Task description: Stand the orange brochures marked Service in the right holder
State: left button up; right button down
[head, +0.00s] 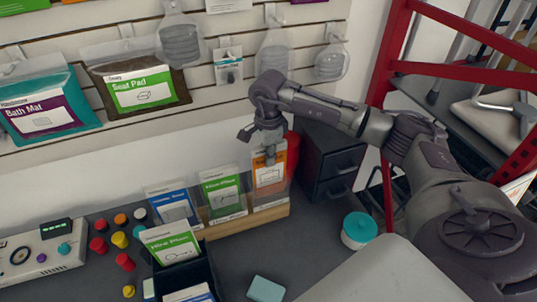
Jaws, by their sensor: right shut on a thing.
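An orange and white brochure (268,174) is upright at the right compartment of a clear holder with a wooden base (245,224). My right gripper (268,150) is shut on its top edge from above. I cannot tell whether the brochure's bottom rests in the compartment. A green brochure (222,188) stands in the middle compartment and a blue brochure (172,205) in the left one. A black box (205,262) in front holds a tilted green Hire Plan brochure (171,243) and other leaflets. My left gripper is out of view.
A black drawer unit (332,165) and a red object (292,152) stand close behind the right compartment. A teal-lidded jar (358,230), a teal block (266,289) and several coloured knobs (120,239) are on the counter. A red rack (395,90) is at right.

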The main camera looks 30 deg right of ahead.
jog(key=c, duration=1.1)
grip_release()
notch_tip(320, 180, up, 12)
jog(key=shift+s, duration=0.1)
